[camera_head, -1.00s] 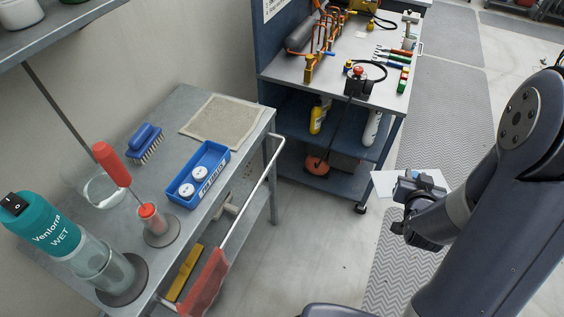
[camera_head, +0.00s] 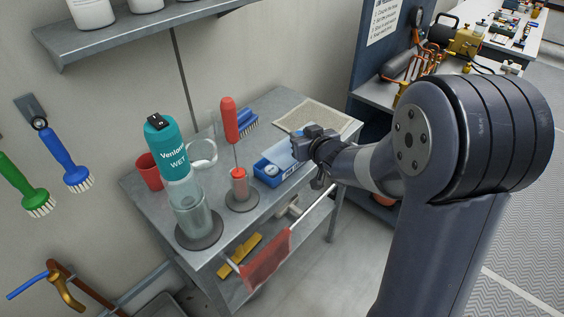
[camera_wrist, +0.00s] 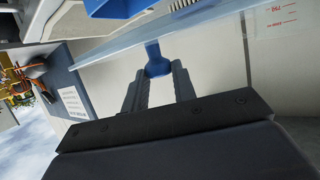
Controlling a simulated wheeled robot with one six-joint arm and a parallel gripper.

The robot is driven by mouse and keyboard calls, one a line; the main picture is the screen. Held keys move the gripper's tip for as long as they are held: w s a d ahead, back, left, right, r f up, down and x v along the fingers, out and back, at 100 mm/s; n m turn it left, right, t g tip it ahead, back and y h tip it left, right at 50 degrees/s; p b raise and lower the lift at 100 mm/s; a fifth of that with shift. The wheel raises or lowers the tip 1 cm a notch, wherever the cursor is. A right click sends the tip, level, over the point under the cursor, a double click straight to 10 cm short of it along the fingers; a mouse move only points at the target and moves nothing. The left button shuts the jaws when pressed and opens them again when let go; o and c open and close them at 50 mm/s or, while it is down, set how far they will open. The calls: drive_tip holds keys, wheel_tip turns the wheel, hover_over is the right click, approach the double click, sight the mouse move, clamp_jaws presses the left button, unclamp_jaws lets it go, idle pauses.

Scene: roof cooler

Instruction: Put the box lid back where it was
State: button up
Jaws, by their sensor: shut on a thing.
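The blue box (camera_head: 268,180) stands on the grey metal cart, with a white round item showing inside. My gripper (camera_head: 316,143) is over the box's right end and hides part of it. In the wrist view my gripper (camera_wrist: 158,72) is shut on the blue knob (camera_wrist: 156,58) of the box lid. The lid (camera_wrist: 195,32) is a clear, thin sheet, seen nearly edge-on. A blue shape, likely the box (camera_wrist: 116,7), shows at the top of the wrist view. I cannot tell whether lid and box touch.
Left of the box on the cart (camera_head: 139,192) stand a red-handled tool (camera_head: 230,119) in a round-based holder and a teal-topped bottle (camera_head: 171,150). A blue brush (camera_head: 249,124) and a beige mat (camera_head: 300,118) lie behind. A rail runs along the cart's front.

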sight(289, 146)
drive_tip(key=shift+n+y, duration=0.3)
drive_tip(key=shift+y, duration=0.2)
drive_tip(key=w+a+r, duration=0.1)
drive_tip(key=r, duration=0.1)
drive_tip(key=w+a+r+b, duration=0.1)
drive_tip(key=a+r, duration=0.1)
drive_tip(key=shift+w+a, duration=0.15)
drive_tip(key=shift+a, duration=0.1)
wheel_tip(289, 146, down, 10)
drive_tip(key=b, duration=0.4)
drive_tip(key=shift+r, duration=0.1)
drive_tip(key=shift+b, duration=0.35)
drive_tip(key=o, duration=1)
drive_tip(key=shift+r, duration=0.15)
drive_tip(key=p+v, duration=0.1)
drive_tip(key=v, duration=1.1)
drive_tip(key=shift+p, duration=0.3)
drive_tip(key=shift+w, duration=0.15)
